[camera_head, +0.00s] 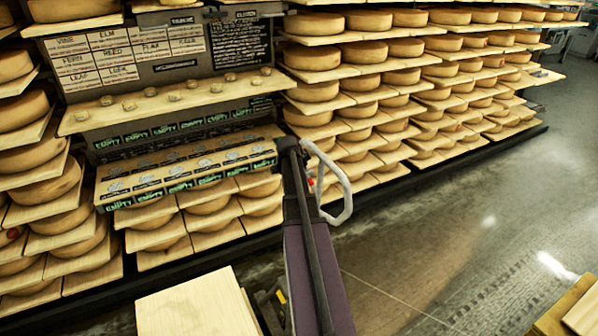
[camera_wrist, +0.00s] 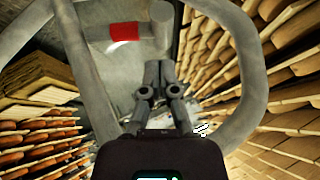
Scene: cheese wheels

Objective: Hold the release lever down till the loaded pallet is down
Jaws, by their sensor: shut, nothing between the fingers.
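The release lever (camera_wrist: 99,33) is a grey bar with a red band, inside a pale grey loop handle (camera_wrist: 240,60) in the wrist view. In the head view the loop handle (camera_head: 346,196) stands just right of my arm, with a small red spot inside it. My gripper (camera_wrist: 160,68) is shut and empty inside the loop, its fingertips just below and right of the red band in the picture. I cannot tell whether they touch the lever. The head view hides my fingers behind the arm. I cannot identify the loaded pallet or its height for certain.
Racks of cheese wheels on boards (camera_head: 405,78) fill the back. A labelled station (camera_head: 165,58) stands at the left, with small pieces on a shelf. A pale board-topped stack (camera_head: 190,305) is at the lower left, another (camera_head: 585,312) at the lower right. The floor (camera_head: 450,235) is clear at right.

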